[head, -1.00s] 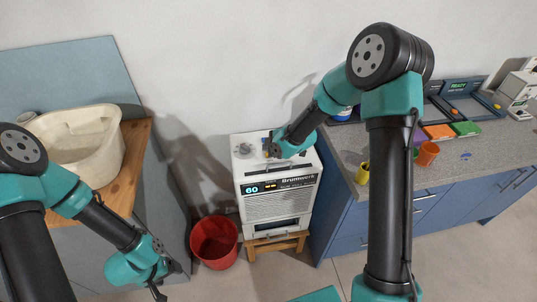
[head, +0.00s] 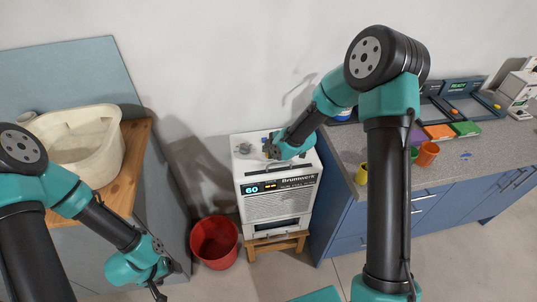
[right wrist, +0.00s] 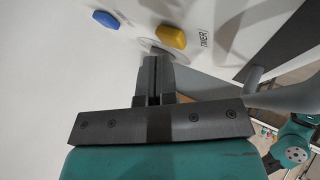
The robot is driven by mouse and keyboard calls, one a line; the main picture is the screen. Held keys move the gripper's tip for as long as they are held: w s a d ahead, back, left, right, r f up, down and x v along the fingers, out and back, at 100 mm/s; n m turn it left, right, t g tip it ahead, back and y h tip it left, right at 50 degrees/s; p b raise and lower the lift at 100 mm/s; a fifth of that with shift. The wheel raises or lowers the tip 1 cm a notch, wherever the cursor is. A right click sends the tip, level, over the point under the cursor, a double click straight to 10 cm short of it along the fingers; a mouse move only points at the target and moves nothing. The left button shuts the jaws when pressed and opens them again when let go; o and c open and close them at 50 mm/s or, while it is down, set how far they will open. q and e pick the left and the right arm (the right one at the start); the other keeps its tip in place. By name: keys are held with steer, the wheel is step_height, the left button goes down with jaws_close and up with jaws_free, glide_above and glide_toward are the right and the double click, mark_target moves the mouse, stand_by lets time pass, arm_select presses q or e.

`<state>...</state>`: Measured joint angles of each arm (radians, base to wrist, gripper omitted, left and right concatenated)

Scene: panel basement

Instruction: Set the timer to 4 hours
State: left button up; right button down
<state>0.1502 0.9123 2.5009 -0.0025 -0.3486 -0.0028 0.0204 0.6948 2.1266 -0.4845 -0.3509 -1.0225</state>
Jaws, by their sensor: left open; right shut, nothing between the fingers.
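The white dehumidifier-like machine (head: 279,207), marked Brumwerk, stands on a small wooden stool. Its display (head: 252,190) reads 60. In the right wrist view, a yellow button (right wrist: 171,37) sits beside the label TIMER (right wrist: 204,38), and a blue button (right wrist: 106,19) lies further left. My right gripper (right wrist: 155,62) is shut and empty over the machine's top, its tips close to the yellow button and over a round grey part. I cannot tell whether they touch. My left gripper (head: 160,292) is open, low at the left, away from the machine; its tips are partly unclear.
A red bucket (head: 214,242) stands on the floor left of the machine. A wooden bench with a cream tub (head: 88,142) is at the left. A blue counter at the right holds a yellow cup (head: 363,173), an orange cup (head: 427,153) and trays.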

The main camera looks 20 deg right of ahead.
steer(key=shift+f, duration=0.45)
stand_by(0.7)
steer(key=shift+r, duration=0.9)
steer(key=shift+r, duration=2.5)
